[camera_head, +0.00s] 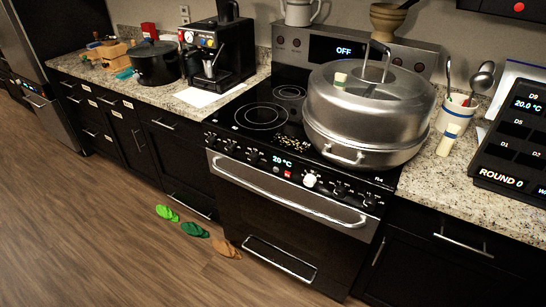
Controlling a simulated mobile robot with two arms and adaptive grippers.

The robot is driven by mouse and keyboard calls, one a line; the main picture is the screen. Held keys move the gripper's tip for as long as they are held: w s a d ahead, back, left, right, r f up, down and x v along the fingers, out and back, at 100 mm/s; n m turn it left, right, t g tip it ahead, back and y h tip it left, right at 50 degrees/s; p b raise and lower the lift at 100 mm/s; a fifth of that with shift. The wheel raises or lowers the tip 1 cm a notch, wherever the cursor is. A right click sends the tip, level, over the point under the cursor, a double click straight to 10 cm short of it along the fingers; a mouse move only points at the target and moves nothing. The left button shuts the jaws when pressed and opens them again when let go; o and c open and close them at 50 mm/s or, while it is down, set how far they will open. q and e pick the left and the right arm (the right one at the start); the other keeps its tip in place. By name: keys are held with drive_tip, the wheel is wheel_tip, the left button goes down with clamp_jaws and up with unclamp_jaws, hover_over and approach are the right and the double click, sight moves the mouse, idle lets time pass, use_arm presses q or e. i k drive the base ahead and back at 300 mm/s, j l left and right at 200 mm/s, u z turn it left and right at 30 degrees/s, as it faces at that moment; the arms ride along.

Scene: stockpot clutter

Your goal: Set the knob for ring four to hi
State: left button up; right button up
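The stove has a black glass top (238,112) and a front panel with a row of knobs. One knob is white (310,180); others are dark, such as the dark knob (340,189) and the rightmost dark knob (369,201). The panel display (281,161) reads about 20 °C, with a small red light beside it. Knob labels are too small to read, so I cannot tell which knob is ring four's or its setting. A large lidded silver stockpot (365,110) covers the right-hand rings. Neither of my grippers is in view.
The oven handle (290,192) runs below the knobs. A coffee machine (217,52) and black pot (156,63) stand left; a utensil crock (455,112) and dark display board (515,140) stand right. Green and brown slippers (195,230) lie on the floor.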

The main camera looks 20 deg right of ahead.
sight(370, 204)
drive_tip(key=z, duration=1.4)
